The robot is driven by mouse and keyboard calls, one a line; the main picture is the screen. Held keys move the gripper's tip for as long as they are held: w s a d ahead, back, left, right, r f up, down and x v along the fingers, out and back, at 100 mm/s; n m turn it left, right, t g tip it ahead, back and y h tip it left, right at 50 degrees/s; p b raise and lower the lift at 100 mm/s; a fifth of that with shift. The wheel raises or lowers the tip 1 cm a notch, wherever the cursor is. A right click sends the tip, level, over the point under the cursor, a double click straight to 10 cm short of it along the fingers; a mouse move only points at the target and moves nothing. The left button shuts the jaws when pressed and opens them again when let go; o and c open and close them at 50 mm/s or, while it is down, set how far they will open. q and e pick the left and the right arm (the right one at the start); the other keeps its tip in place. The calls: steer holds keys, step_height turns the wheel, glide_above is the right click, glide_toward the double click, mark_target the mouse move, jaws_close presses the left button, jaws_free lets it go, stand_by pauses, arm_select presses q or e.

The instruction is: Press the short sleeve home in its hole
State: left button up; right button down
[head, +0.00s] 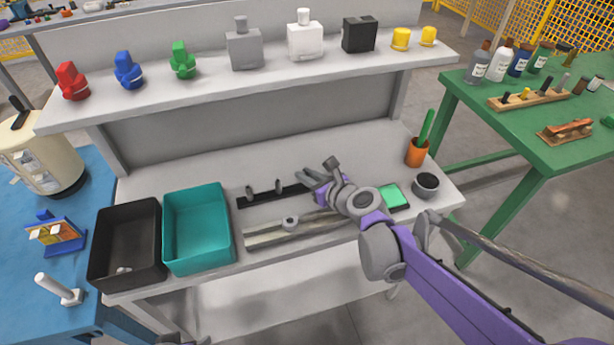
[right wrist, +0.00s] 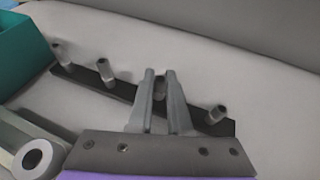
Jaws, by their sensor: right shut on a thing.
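My right gripper (head: 318,178) is over the right part of a black rack strip (head: 262,197) on the bench. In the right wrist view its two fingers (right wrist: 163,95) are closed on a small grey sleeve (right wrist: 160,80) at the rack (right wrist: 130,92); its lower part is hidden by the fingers. Other grey sleeves stand on the rack, two to the left (right wrist: 104,70) and one to the right (right wrist: 215,114). A pale grey bar-shaped part (head: 265,238) lies in front of the rack, with a round holed boss (head: 290,222), which also shows in the right wrist view (right wrist: 35,158).
Teal (head: 198,228) and black (head: 126,245) bins stand left of the rack. A green pad (head: 391,197), dark round cup (head: 426,185) and orange holder (head: 417,152) are to the right. A shelf (head: 250,80) with coloured items runs above the bench's back.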

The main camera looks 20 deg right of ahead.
steer(key=shift+r+p, duration=1.5)
steer(key=shift+r, duration=0.85)
